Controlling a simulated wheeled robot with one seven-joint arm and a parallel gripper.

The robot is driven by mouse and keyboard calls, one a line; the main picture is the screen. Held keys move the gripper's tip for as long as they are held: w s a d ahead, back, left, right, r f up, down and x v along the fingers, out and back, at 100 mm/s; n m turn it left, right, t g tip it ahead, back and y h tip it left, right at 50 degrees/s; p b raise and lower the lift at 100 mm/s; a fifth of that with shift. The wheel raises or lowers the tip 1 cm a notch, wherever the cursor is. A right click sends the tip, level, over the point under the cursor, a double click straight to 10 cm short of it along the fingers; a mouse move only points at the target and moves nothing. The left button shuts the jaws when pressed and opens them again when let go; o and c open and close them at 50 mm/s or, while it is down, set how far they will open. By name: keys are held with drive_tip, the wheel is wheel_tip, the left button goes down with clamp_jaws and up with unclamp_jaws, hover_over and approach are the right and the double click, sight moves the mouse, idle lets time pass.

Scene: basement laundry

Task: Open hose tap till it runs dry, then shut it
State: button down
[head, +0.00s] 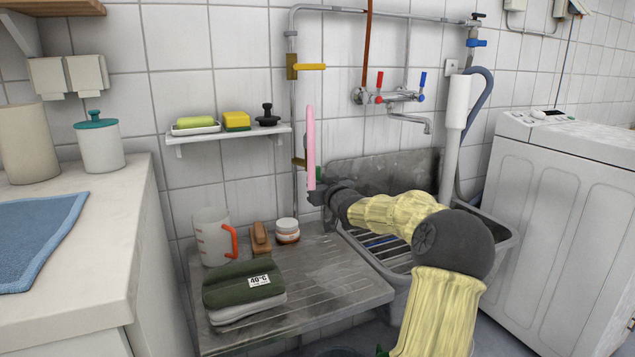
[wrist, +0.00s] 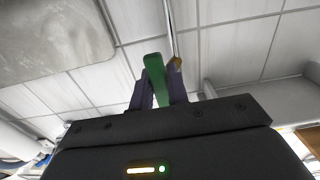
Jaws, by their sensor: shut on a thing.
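The hose tap is a brass body (head: 299,162) low on the vertical wall pipe, mostly hidden behind a pink strip and my gripper. Its green lever (wrist: 154,72) stands between my fingers in the wrist view. A sliver of green also shows beside my gripper in the head view (head: 319,174). My gripper (wrist: 158,90) is shut on the green lever; in the head view it (head: 320,192) reaches left across the sink to the pipe. The tap's outlet is hidden, and I cannot tell whether water runs.
A yellow-handled valve (head: 310,67) sits higher on the same pipe. A pink upright strip (head: 311,145) is close to my gripper. The wall shelf (head: 180,137) is left of it. The draining board (head: 345,307) holds a jug, brush, jar and folded cloths. A washing machine (head: 560,200) stands right.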

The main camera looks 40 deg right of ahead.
drive_tip(key=shift+r+n, duration=0.1)
drive_tip(key=shift+n, duration=0.2)
drive_tip(key=shift+d+r+n+p, duration=0.1)
drive_tip(key=shift+d+n+p, duration=0.25)
drive_tip(key=shift+n+p, duration=0.75)
drive_tip(key=n, duration=0.3)
drive_tip(key=d+r+n, duration=0.1)
drive_tip(key=n, duration=0.5)
drive_tip(key=shift+s+d+r+n, duration=0.15)
drive_tip(key=shift+s+d+n, duration=0.15)
drive_tip(key=shift+d, duration=0.1)
drive_tip(key=c, duration=1.4)
unclamp_jaws()
drive_tip(key=shift+o, duration=0.2)
